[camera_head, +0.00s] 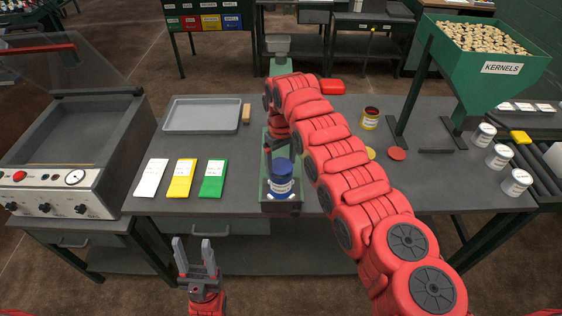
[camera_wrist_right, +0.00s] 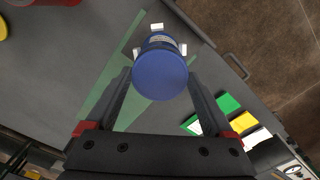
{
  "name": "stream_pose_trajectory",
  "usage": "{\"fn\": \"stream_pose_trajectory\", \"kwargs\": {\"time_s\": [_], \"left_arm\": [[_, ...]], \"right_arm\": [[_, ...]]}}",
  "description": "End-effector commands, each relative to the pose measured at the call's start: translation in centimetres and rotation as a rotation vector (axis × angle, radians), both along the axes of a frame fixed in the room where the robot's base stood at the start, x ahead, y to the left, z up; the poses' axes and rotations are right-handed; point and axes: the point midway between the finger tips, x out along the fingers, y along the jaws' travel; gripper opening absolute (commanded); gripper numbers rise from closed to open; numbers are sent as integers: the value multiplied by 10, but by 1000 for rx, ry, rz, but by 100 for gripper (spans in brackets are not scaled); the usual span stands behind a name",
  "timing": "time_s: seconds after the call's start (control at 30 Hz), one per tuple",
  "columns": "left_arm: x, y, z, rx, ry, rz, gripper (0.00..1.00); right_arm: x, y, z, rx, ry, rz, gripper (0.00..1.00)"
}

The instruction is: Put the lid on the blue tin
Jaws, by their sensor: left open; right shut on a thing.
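The blue tin (camera_head: 283,188), with a white label, stands upright in a green fixture (camera_head: 265,185) with white blocks around its base. The round blue lid (camera_wrist_right: 160,75) is between the fingers of my right gripper (camera_wrist_right: 160,78), which is shut on it. In the head view the lid (camera_head: 282,165) is level over the tin's top; I cannot tell whether it touches or sits slightly above. In the right wrist view the lid hides most of the tin. My left gripper (camera_head: 194,248) is open and empty, in front of the table's near edge.
White, yellow and green cards (camera_head: 182,178) lie left of the fixture, with a grey tray (camera_head: 202,115) behind. A yellow tin (camera_head: 370,119) and a red disc (camera_head: 397,154) lie right of my right arm. The kernel hopper (camera_head: 480,70) and white tins (camera_head: 499,156) are further right.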

Motion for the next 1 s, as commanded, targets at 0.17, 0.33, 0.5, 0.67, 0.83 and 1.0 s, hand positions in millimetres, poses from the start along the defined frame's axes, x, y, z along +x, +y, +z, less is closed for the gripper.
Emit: {"fn": "stream_pose_trajectory", "kwargs": {"time_s": [0.17, 0.33, 0.5, 0.67, 0.83, 1.0], "left_arm": [[0, 0, 0, 0, 0, 0, 50], [0, 0, -2, 0, 0, 0, 50], [0, 0, -6, 0, 0, 0, 50], [0, 0, -7, 0, 0, 0, 50], [0, 0, -7, 0, 0, 0, 50], [0, 0, -7, 0, 0, 0, 50]], "right_arm": [[0, 0, 0, 0, 0, 0, 35], [0, 0, -2, 0, 0, 0, 35], [0, 0, -5, 0, 0, 0, 35], [0, 0, -6, 0, 0, 0, 35], [0, 0, -5, -1, 1, 0, 35], [0, 0, -6, -1, 1, 0, 35]]}}
